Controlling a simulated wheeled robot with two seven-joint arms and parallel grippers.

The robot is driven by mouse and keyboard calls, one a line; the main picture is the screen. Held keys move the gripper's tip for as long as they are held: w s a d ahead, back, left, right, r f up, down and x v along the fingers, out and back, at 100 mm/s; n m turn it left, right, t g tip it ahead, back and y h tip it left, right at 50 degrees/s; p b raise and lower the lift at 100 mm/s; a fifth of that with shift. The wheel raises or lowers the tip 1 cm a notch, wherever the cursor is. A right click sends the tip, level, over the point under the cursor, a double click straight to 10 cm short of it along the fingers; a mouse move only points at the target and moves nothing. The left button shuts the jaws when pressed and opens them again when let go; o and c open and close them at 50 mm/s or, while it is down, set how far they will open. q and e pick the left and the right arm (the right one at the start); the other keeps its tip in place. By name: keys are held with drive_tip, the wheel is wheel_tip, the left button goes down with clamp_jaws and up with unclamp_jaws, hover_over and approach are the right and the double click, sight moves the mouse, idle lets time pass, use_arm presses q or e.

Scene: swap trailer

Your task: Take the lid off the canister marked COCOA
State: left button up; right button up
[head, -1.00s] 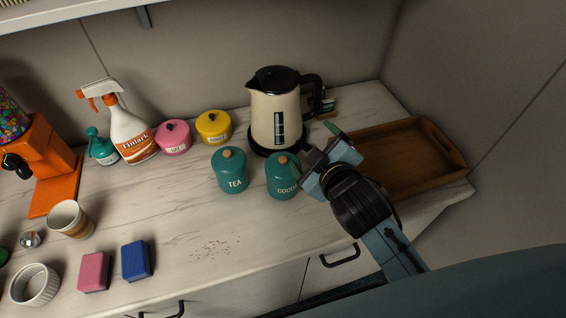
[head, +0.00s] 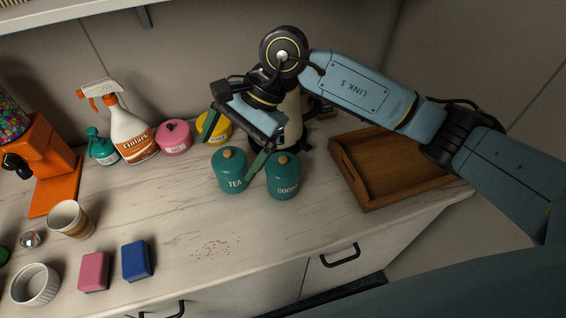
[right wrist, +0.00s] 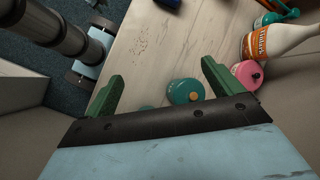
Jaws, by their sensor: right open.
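The teal COCOA canister (head: 284,183) stands upright on the counter with its orange-knobbed lid (head: 283,161) on. The matching TEA canister (head: 231,174) stands just left of it, also lidded. My right gripper (head: 231,156) is open and empty, angled down above and behind the two canisters. One finger overlaps the gap between them in the head view. In the right wrist view a teal lid with an orange knob (right wrist: 186,92) shows between the green fingers (right wrist: 161,74), and a second teal lid is mostly hidden. No labels are readable there. My left gripper is out of view.
The kettle (head: 292,125) is partly hidden behind my right gripper. Yellow (head: 205,133) and pink (head: 174,138) canisters and a spray bottle (head: 130,135) stand at back left. A wooden tray (head: 365,193) lies right. The counter in front of the canisters is mostly clear.

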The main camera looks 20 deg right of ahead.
drive_tip(key=w+d+n+t+h, duration=0.1)
drive_tip(key=w+d+h, duration=0.15)
drive_tip(key=d, duration=0.35)
drive_tip(key=w+d+h, duration=0.2)
drive_tip(key=d+h, duration=0.2)
drive_tip(key=d, duration=0.1)
drive_tip(key=p, duration=0.1)
hover_over(284, 160)
drive_tip(key=f, duration=0.6)
drive_tip(key=shift+w+d, duration=0.15)
drive_tip(key=shift+d, duration=0.05)
drive_tip(key=shift+f, duration=0.65)
drive_tip(key=f, duration=0.1)
drive_tip(key=f+p, duration=0.1)
drive_tip(key=f, duration=0.2)
drive_tip(key=shift+a+f, duration=0.1)
drive_tip(key=shift+a, duration=0.2)
drive_tip(key=shift+f+p, duration=0.3)
drive_tip(key=shift+f, duration=0.2)
drive_tip(key=c, duration=1.4)
drive_tip(key=shift+o, duration=0.2)
drive_tip(key=shift+f, duration=0.1)
